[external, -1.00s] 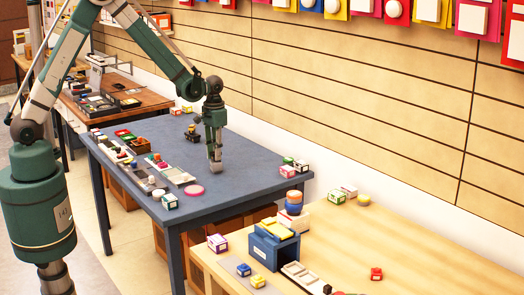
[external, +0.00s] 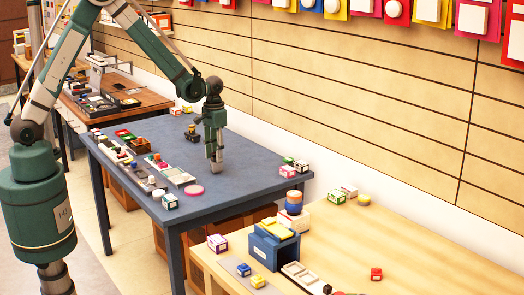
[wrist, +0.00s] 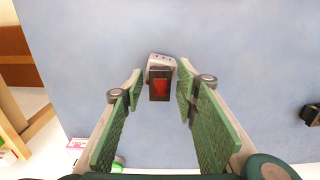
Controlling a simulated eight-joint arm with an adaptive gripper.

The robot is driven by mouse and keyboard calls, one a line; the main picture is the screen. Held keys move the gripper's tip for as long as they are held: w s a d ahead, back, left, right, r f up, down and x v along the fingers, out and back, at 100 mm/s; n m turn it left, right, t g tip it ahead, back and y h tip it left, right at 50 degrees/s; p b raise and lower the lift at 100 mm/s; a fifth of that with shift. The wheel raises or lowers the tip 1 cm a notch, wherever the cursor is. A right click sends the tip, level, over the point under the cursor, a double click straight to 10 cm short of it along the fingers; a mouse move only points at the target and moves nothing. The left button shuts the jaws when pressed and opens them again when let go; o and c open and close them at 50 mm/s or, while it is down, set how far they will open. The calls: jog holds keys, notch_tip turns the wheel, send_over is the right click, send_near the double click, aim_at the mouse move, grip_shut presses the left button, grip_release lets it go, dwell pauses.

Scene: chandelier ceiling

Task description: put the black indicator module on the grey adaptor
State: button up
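The black indicator module (wrist: 159,88) has a red face and sits on the grey adaptor (wrist: 161,62) in the wrist view. The adaptor's pale far part shows beyond the module; the rest is hidden under it. I cannot tell how fully the module is seated. My gripper (wrist: 160,72) is open, with one green finger on each side of the module and a visible gap on both sides. In the external view my gripper (external: 215,168) points down close to the blue-grey table (external: 250,165); the two parts are too small to tell apart there.
A row of small trays (external: 160,165) with parts lies along the table's left side. A pink disc (external: 194,190) lies near the front. Small boxes (external: 294,167) stand at the right corner. A dark object (wrist: 312,118) shows at the wrist view's right edge. Table around my gripper is clear.

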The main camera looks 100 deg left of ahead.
jog(key=shift+r, duration=0.15)
notch_tip(320, 180, up, 12)
jog(key=shift+p, duration=0.45)
dwell(0.7)
jog(key=shift+d, duration=0.1)
